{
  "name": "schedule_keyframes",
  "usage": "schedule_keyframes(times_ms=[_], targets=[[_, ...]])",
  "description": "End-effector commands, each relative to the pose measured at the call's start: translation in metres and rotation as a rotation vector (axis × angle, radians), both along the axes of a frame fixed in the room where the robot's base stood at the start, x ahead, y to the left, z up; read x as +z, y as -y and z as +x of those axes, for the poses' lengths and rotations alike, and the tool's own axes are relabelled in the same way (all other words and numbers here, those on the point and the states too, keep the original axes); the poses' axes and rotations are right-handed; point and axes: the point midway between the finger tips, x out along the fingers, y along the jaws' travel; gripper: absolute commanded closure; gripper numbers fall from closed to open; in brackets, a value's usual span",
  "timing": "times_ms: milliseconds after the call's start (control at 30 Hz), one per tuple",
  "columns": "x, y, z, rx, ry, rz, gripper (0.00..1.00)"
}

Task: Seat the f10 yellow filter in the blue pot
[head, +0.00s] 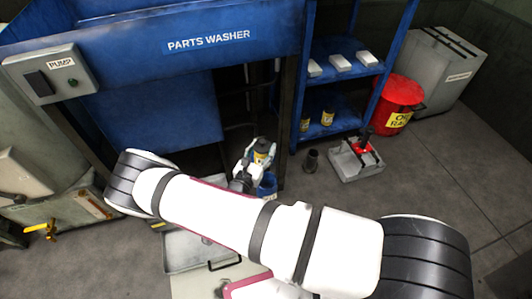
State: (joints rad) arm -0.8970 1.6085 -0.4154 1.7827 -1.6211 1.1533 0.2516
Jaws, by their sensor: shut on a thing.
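The yellow filter (261,157) is between the fingers of my gripper (257,152) in the head view, low in front of the parts washer. My gripper is shut on it, and the fingers cover part of the filter. The blue pot (268,186) stands on the floor just below the filter in the picture, partly hidden by my arm and gripper. I cannot tell whether the filter touches the pot or is still apart from it. Any label on the held filter is too small to read.
Two yellow cans (327,119) stand on the lower blue shelf, with white boxes (340,62) above. A dark cylinder (311,160), a grey tray (355,165) with a red-and-black item, and a red bin (400,100) stand to the right.

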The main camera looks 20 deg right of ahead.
Motion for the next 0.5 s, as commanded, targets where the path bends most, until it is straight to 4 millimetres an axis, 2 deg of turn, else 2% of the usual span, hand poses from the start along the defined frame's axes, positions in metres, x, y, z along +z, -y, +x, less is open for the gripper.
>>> schedule_keyframes(times_ms=[100, 200, 500], targets=[[-0.026, 0.008, 0.0, 0.022, -0.002, -0.004, 0.8], [-0.041, 0.012, 0.0, 0.033, 0.0, -0.001, 0.8], [-0.055, 0.015, -0.001, 0.042, 0.002, 0.0, 0.8]])
